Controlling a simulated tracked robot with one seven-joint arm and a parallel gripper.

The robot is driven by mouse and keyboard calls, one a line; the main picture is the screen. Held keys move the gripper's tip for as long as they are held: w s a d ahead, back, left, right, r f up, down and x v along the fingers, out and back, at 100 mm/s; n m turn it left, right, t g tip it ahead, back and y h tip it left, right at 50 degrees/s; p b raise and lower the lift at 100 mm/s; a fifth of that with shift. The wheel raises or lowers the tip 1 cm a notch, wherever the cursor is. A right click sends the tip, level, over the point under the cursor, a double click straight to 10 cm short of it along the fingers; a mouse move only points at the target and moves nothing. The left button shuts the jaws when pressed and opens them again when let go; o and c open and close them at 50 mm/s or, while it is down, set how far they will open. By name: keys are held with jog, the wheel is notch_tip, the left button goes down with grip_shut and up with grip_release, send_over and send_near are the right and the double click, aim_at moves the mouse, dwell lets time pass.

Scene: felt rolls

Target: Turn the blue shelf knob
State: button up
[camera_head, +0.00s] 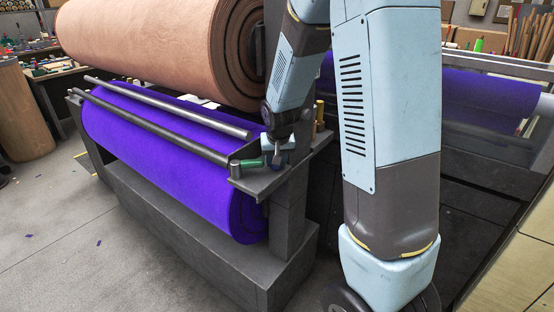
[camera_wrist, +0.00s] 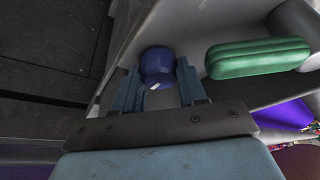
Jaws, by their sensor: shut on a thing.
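The blue shelf knob (camera_wrist: 157,66) is a short dark blue cylinder with a white mark near its lower edge, in the wrist view. My gripper (camera_wrist: 158,82) has one finger on each side of the knob and is shut on it. In the head view my gripper (camera_head: 277,150) is small and low over the grey shelf (camera_head: 262,182) at the end of the roll stand. The knob cannot be made out clearly in the head view, where the gripper covers that spot.
A green ribbed handle (camera_wrist: 258,58) lies just right of the knob. Two grey bars (camera_head: 150,125) run above a purple felt roll (camera_head: 165,150). A large tan felt roll (camera_head: 150,45) hangs above. Open floor (camera_head: 60,230) lies at left.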

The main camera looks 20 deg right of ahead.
jog(key=o, duration=0.8)
jog(key=v, duration=1.3)
jog(key=shift+s+a+r, duration=0.1)
jog(key=shift+s+r, duration=0.05)
jog(key=shift+r, duration=0.15)
jog(key=shift+n+t+y, duration=0.3)
jog(key=shift+n+t, duration=0.3)
jog(key=shift+n, duration=0.3)
jog(key=s+r, duration=0.3)
jog(key=s, duration=0.4)
jog(key=s+r, duration=0.2)
jog(key=s, duration=0.6)
jog(key=s+d+r, duration=0.1)
jog(key=s+r, duration=0.2)
jog(key=s, duration=0.5)
jog(key=shift+s+d+r, duration=0.15)
jog(key=shift+r, duration=0.25)
